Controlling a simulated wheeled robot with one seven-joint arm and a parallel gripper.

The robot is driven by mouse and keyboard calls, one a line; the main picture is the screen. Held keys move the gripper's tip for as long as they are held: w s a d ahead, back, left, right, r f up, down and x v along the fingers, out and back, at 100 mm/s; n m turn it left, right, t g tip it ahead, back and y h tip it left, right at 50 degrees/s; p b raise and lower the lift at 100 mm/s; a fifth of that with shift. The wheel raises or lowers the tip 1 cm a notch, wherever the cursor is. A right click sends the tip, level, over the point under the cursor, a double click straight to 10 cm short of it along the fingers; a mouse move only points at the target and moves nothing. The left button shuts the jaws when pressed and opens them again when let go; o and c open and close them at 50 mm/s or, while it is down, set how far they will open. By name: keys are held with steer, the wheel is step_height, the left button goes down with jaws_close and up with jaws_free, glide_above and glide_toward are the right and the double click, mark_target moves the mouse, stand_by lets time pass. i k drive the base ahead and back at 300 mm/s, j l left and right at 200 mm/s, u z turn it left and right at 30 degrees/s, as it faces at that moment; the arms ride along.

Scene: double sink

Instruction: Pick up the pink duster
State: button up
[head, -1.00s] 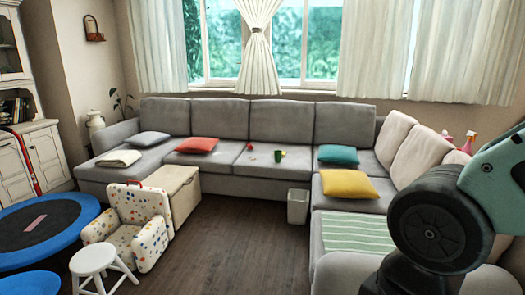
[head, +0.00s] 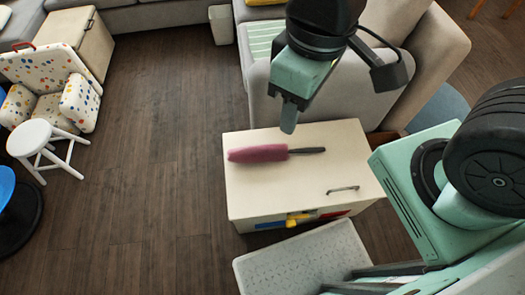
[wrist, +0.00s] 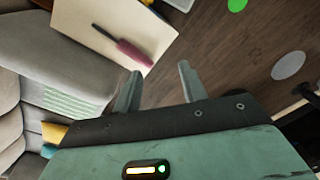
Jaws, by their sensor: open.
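The pink duster (head: 258,153) lies on top of a low cream cabinet (head: 240,196) in the head view. Its dark handle points right and its pink head lies to the left. My gripper (head: 289,116) is above the cabinet's far edge, apart from the duster. In the wrist view the duster (wrist: 133,50) lies on the cabinet top (wrist: 85,14), beyond and to the left of my gripper (wrist: 159,88). The two fingers are spread with nothing between them.
A grey sofa (head: 340,96) stands right behind the cabinet. A pale textured slab (head: 305,262) is in front of it. A white stool (head: 38,140) and a spotted child's chair (head: 55,75) stand at left. The wooden floor between is clear.

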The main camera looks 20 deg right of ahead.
mark_target(265, 153)
steer(key=k+l+u, duration=0.3)
steer(key=u, duration=0.95)
steer(key=k, duration=0.05)
